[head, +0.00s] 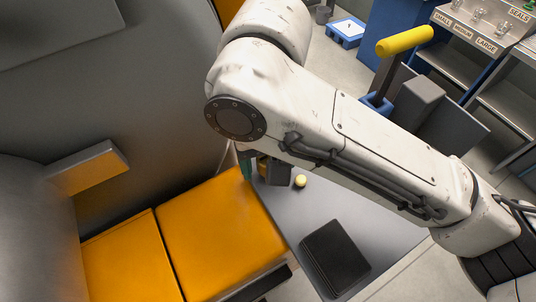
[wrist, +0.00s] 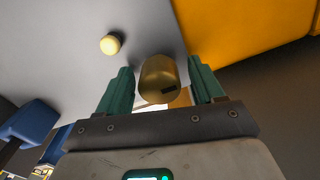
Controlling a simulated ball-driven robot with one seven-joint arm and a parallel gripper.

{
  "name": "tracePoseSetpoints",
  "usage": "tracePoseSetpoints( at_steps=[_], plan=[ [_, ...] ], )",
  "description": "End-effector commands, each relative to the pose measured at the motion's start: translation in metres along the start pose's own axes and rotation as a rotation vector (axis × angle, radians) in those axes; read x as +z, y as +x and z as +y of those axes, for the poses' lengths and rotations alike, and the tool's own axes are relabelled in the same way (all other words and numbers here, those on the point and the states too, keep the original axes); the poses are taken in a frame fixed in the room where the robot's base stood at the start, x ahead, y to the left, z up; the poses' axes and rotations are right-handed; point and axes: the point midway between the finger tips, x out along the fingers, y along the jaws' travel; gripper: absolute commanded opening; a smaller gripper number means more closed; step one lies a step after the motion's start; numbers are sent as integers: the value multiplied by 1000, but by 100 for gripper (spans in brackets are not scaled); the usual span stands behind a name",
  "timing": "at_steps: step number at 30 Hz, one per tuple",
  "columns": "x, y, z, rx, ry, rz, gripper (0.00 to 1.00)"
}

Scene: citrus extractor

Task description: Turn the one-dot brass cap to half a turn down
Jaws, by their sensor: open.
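A brass cap (wrist: 158,78), round and dull gold, stands between the two green fingers of my gripper (wrist: 159,72) in the wrist view. The fingers are open, one on each side, with a visible gap to the cap on both sides. A small dark rectangular mark shows on the cap's near side; I cannot make out any dots. In the head view, my arm hides most of my gripper (head: 262,169); one green finger shows by the grey panel. Only a sliver of brass shows there, too small to read.
A pale yellow knob (wrist: 111,44) sits on the grey panel (head: 390,225) beside the cap. A black block (head: 335,257) lies on the panel's front part. Orange covers (head: 215,225) are at left. A yellow-handled lever (head: 404,41) stands behind my arm.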

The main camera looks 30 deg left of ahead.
Motion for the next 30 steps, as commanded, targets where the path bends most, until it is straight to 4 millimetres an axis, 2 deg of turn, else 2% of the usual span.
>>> tracePoseSetpoints(
  at_steps=[5,15,21,30],
  plan=[
    [-1,-11,1,2,0,3,67],
    [-1,-72,0,3,0,5,67],
    [-1,-99,0,2,0,3,67],
    [-1,-108,0,0,1,0,67]
  ],
)
